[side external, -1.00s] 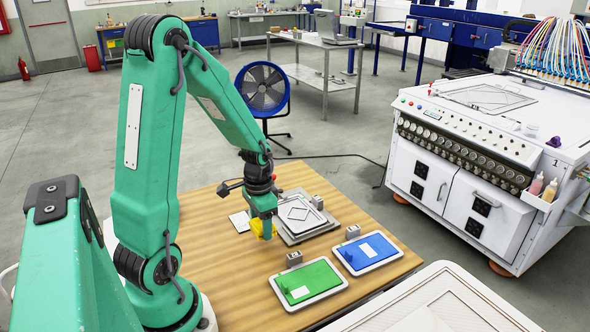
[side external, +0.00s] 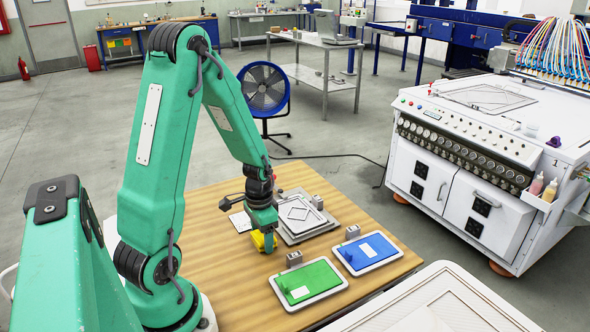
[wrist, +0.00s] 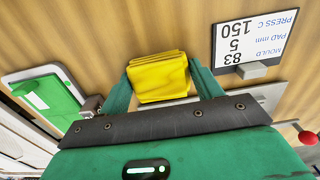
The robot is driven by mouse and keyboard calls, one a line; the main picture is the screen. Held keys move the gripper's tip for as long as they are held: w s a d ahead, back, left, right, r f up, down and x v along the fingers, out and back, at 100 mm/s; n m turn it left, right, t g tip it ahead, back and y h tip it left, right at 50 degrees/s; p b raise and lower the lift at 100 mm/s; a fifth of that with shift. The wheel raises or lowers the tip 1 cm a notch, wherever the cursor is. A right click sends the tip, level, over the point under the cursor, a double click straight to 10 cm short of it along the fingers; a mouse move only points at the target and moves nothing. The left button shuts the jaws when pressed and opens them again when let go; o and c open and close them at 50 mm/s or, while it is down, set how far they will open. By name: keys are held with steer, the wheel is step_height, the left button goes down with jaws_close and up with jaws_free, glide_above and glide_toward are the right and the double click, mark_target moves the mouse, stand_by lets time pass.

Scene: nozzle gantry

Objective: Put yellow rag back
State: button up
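The yellow rag (side external: 262,242) is a folded cloth block. It sits between the two green fingers of my gripper (side external: 264,243), low over the wooden table, left of the grey mould plate (side external: 322,227). In the wrist view the rag (wrist: 158,78) fills the space between the fingers (wrist: 162,88), which press against its two sides. My gripper is shut on it. I cannot tell whether the rag's underside touches the table.
A green pad (side external: 310,278) and a blue pad (side external: 369,250) lie in pale trays at the table's front right. A white text card (wrist: 254,38) lies beside the mould plate. Small grey blocks (side external: 294,259) stand near the trays. The wooden table (side external: 225,270) is bare at front left.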

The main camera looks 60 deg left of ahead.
mark_target(262, 235)
steer(key=shift+o, duration=0.9)
steer(key=shift+r, duration=0.15)
step_height(262, 235, up, 12)
stand_by(0.3)
stand_by(0.5)
